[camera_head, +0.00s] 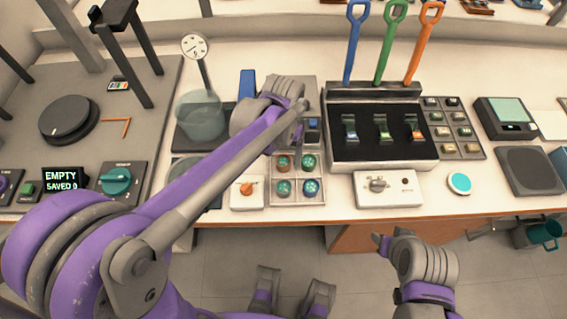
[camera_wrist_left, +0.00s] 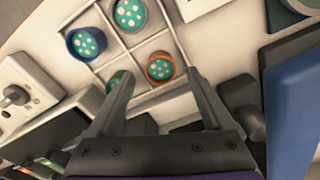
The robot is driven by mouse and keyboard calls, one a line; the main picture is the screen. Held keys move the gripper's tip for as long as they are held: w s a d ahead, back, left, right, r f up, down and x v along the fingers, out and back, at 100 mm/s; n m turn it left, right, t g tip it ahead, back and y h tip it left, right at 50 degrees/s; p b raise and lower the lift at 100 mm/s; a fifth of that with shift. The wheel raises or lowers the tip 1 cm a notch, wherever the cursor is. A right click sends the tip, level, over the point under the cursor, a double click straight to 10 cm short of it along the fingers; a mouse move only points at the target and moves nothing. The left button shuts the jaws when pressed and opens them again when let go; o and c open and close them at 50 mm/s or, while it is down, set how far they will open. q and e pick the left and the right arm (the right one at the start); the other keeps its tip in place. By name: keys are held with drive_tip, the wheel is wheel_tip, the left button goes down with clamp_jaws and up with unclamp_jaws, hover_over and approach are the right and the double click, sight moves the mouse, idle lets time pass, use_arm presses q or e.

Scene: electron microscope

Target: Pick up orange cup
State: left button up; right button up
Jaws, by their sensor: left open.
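The orange cup (camera_head: 283,163), with an orange rim and a teal, white-dotted top, stands in the far left compartment of a four-part tray (camera_head: 297,204). It also shows in the left wrist view (camera_wrist_left: 160,67), just beyond the gap between my fingertips and nearer the right one. My left gripper (camera_wrist_left: 158,78) is open and empty above the tray; in the head view the hand (camera_head: 299,138) is at the tray's far edge. My right gripper (camera_head: 391,238) is low, in front of the bench; its opening is unclear.
A green cup (camera_head: 309,162), a blue cup (camera_head: 310,187) and another teal-topped cup (camera_head: 284,188) fill the other compartments. The green one is partly behind a finger in the wrist view. Small knob boxes (camera_head: 247,194) (camera_head: 388,189) flank the tray. A black rack (camera_head: 382,160) stands right.

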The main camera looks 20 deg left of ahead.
sight(283, 159)
use_arm(q)
wheel_tip(283, 159, down, 3)
drive_tip(key=shift+f, duration=0.15)
clamp_jaws()
wheel_tip(283, 159, up, 10)
drive_tip(key=p, duration=0.1)
idle(0.8)
